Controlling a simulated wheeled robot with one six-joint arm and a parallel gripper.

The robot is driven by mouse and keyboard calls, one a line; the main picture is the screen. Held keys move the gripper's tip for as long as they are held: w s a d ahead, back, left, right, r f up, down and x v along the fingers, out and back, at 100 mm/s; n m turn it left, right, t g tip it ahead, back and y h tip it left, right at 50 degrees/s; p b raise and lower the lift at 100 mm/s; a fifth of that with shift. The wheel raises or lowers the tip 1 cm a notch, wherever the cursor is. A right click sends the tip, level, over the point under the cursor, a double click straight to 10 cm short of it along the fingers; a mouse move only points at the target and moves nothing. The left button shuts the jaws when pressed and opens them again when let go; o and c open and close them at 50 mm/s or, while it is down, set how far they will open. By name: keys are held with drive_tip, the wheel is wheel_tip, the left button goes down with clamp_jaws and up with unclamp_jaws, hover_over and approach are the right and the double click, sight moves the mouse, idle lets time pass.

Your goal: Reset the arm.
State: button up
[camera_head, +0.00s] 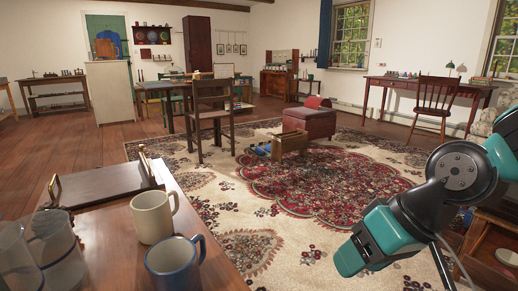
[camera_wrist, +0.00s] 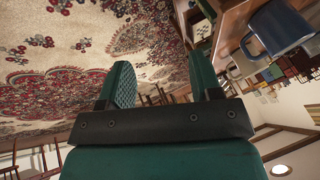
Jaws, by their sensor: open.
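My arm (camera_head: 440,200) reaches in from the right edge in the head view, bent at a dark round joint, above the patterned rug. In the wrist view my gripper (camera_wrist: 163,85) shows two teal fingers standing apart with nothing between them. The fingertips are not clearly seen in the head view. The wrist picture is tilted, with the rug at upper left and the ceiling at lower right.
A wooden surface (camera_head: 115,235) at lower left holds a cream mug (camera_head: 152,217), a blue mug (camera_head: 174,264) and clear glass vessels (camera_head: 50,240). A blue mug also shows in the wrist view (camera_wrist: 277,28). A chair (camera_head: 212,115), red ottoman (camera_head: 308,122) and desk (camera_head: 430,88) stand beyond.

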drive_tip(key=s+r+n+g+h+p, duration=0.1)
drive_tip(key=s+r+n+g+p, duration=0.3)
drive_tip(key=s, duration=0.6)
wheel_tip(320, 180, up, 37)
drive_tip(key=m+t+p, duration=0.1)
drive_tip(key=p, duration=3.3)
drive_tip(key=shift+w+a+r+p, duration=0.15)
drive_tip(key=shift+a+p, duration=0.1)
drive_tip(key=shift+p, duration=0.15)
